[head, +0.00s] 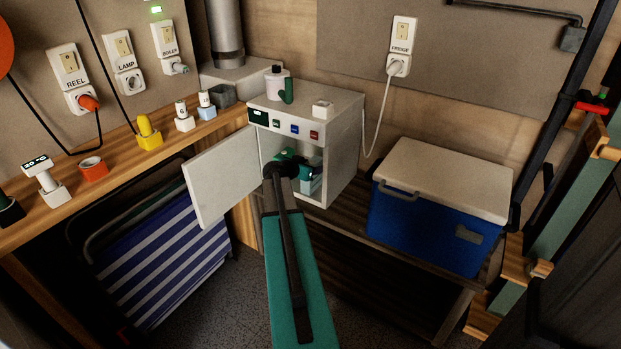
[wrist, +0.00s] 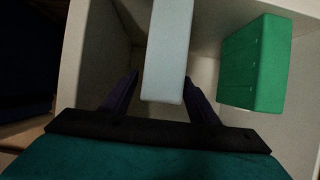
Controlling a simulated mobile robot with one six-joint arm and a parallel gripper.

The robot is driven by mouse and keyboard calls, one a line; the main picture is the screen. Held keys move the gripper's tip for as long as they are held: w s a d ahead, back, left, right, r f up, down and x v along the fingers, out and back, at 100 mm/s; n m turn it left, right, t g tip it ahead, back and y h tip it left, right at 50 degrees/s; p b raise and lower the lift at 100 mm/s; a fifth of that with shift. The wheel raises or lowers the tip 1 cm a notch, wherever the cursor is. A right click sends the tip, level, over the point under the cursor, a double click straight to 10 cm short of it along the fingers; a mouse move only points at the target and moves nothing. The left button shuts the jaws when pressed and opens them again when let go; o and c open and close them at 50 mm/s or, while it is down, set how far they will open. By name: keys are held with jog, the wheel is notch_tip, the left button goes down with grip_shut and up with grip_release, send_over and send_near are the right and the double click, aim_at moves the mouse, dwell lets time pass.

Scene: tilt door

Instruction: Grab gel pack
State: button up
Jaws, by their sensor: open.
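A pale blue-white slab, which looks like the gel pack (wrist: 165,50), stands inside the small white fridge (head: 341,150). In the wrist view my gripper (wrist: 160,78) is open, with one dark finger on each side of the slab's near end. Gaps show between the slab and both fingers. In the head view my arm reaches in through the open front, and my gripper is largely hidden by the arm and the fridge wall. A pale blue patch (head: 312,184) shows low inside the fridge.
A green box (wrist: 254,63) stands just right of the slab. The fridge door (head: 222,177) is swung open to the left. A blue cooler with a pale lid (head: 445,180) stands right of the fridge. A wooden counter (head: 115,165) with several small items runs left.

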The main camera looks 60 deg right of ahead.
dwell(0.3)
jog(key=c, duration=1.4)
jog(key=shift+r, duration=0.15)
jog(key=shift+r, duration=0.5)
jog(key=shift+a+r+p, duration=0.2)
jog(key=shift+r, duration=0.45)
jog(key=shift+a+r+p, duration=0.15)
jog(key=shift+r+p, duration=0.05)
jog(key=shift+r, duration=0.4)
jog(key=a, duration=1.7)
jog(key=shift+a, duration=0.15)
jog(key=shift+f, duration=0.1)
